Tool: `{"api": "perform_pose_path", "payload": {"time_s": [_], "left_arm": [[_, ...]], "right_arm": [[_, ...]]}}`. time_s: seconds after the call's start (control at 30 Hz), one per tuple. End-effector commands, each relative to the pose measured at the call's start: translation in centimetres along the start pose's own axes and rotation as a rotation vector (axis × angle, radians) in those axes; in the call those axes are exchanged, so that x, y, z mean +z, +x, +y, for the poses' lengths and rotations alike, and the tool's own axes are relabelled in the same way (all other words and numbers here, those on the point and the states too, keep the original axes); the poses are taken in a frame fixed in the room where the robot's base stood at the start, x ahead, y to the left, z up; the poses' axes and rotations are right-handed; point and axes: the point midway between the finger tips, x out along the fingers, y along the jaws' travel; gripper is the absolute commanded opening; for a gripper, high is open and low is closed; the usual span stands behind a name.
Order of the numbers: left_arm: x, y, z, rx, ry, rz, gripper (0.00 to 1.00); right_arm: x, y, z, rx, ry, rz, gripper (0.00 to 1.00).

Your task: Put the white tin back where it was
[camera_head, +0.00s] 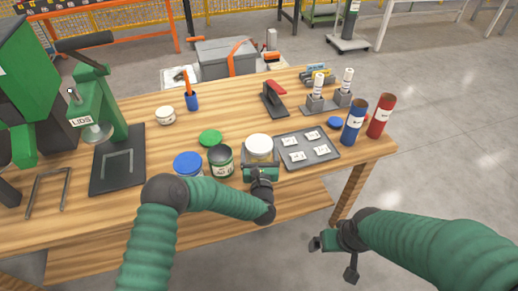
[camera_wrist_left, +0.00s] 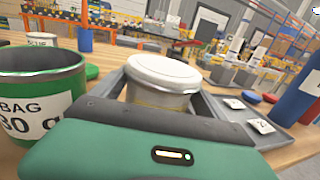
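The white-lidded tin (camera_head: 259,145) has a pale yellowish body and is upright at the left end of the grey tray (camera_head: 331,157). In the left wrist view the tin (camera_wrist_left: 162,82) is straight ahead, just beyond the gripper body. Whether it rests on the tray or is held just above it, I cannot tell. My left gripper (camera_head: 260,172) is right at the tin's near side. My right gripper (camera_head: 332,246) is open and empty, off the table's front edge.
A dark green tin (camera_head: 221,161) and a blue-lidded tin (camera_head: 187,164) stand close left. A green lid (camera_head: 210,138) lies behind them. A small white glue pot (camera_head: 165,115) is farther back. Blue (camera_head: 354,123) and red (camera_head: 380,117) cylinders stand right. Bare wood lies left of the red-handled tool (camera_head: 273,98).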

Motion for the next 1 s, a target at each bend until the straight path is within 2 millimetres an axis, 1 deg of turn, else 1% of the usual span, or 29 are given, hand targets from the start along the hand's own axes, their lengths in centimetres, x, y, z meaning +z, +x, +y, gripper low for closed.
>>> {"api": "perform_pose_path", "payload": {"time_s": [0.03,0.07,0.1,0.33,0.4,0.47,0.57,0.7,0.8,0.9,1.0], "left_arm": [[0.0,0.0,0.0,0.000,0.000,0.000,0.92],[0.0,0.0,0.0,0.000,0.000,0.000,0.96],[0.0,0.0,0.0,0.000,0.000,0.000,0.97],[0.1,0.0,0.0,0.000,0.000,0.000,0.97],[0.5,0.0,0.0,0.000,0.000,0.000,0.97],[0.1,-0.7,0.0,-0.002,0.000,0.003,0.97],[0.1,-2.6,0.0,-0.003,0.001,0.004,0.97],[0.0,-6.4,-0.1,-0.003,0.000,0.005,0.97],[0.0,-8.9,0.0,-0.003,-0.001,0.004,0.97],[0.1,-10.7,0.0,-0.002,0.000,0.003,0.97],[0.1,-11.7,0.0,-0.001,0.000,0.001,0.97]], "right_arm": [[0.0,0.0,0.0,0.000,0.000,0.000,0.97],[0.0,0.0,0.0,0.000,0.000,0.000,0.97],[0.0,0.0,0.0,0.000,0.000,0.000,0.97],[0.0,-0.1,0.0,0.000,0.000,0.000,0.97],[-0.1,-0.5,0.0,0.000,0.000,0.000,0.97],[-0.1,-0.2,0.0,0.000,0.000,0.000,0.97],[-0.1,-0.2,0.0,0.000,0.000,0.000,0.97],[0.0,-0.1,0.0,0.000,0.000,0.000,0.97],[0.0,0.0,0.0,0.000,0.000,0.000,0.97],[0.0,0.1,0.0,0.000,0.000,0.000,0.97],[0.0,0.1,0.0,0.000,0.000,0.000,0.97]]}}
